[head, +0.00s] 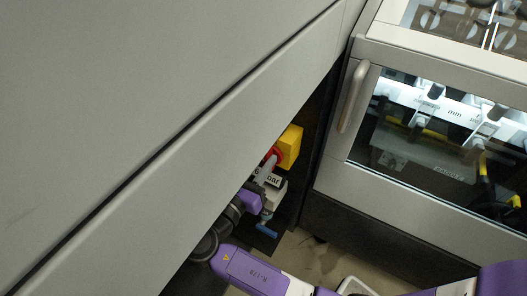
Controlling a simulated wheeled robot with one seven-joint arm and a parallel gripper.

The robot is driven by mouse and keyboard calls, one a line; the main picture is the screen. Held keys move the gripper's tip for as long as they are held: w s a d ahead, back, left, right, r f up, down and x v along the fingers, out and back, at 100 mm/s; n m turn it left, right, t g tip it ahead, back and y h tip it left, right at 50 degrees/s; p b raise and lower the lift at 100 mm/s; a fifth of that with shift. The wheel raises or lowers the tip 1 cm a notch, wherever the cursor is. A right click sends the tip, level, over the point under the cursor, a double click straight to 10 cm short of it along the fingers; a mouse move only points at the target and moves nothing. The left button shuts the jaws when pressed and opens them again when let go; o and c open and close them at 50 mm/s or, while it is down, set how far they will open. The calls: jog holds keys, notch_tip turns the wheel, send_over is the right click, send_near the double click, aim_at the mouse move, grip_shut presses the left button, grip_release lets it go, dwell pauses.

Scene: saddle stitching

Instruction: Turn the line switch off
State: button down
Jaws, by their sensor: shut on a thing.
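The line switch is a yellow box (290,147) with a red knob (273,155) on its left side. It sits in the dark recess between the large grey panel and the glass-fronted cabinet. My gripper (270,164) reaches into this recess from below, with its fingertips at the red knob. It appears shut on the knob. My gripper and wrist hide part of the knob, so its turned position cannot be told.
The large grey panel (150,110) bounds the recess on the left. The cabinet (335,175) with a handle (353,97) stands right.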

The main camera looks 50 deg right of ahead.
jog(key=n+p, duration=0.1)
jog(key=p, duration=0.3)
jog(key=n+p, duration=0.2)
jog(key=p, duration=0.3)
jog(key=shift+r, duration=0.4)
jog(key=shift+w+f+n+p, duration=0.1)
jog(key=shift+f+n+p, duration=0.15)
jog(key=shift+n+p, duration=1.95)
jog(key=shift+w+f+n+p, duration=0.1)
jog(key=shift+f+n+p, duration=0.15)
jog(key=shift+n+p, duration=1.95)
jog(key=shift+w+f+n+p, duration=0.1)
jog(key=shift+f+n+p, duration=0.15)
jog(key=shift+n+p, duration=1.95)
jog(key=shift+a, duration=0.1)
jog(key=c, duration=1.2)
grip_release()
jog(key=shift+c, duration=0.2)
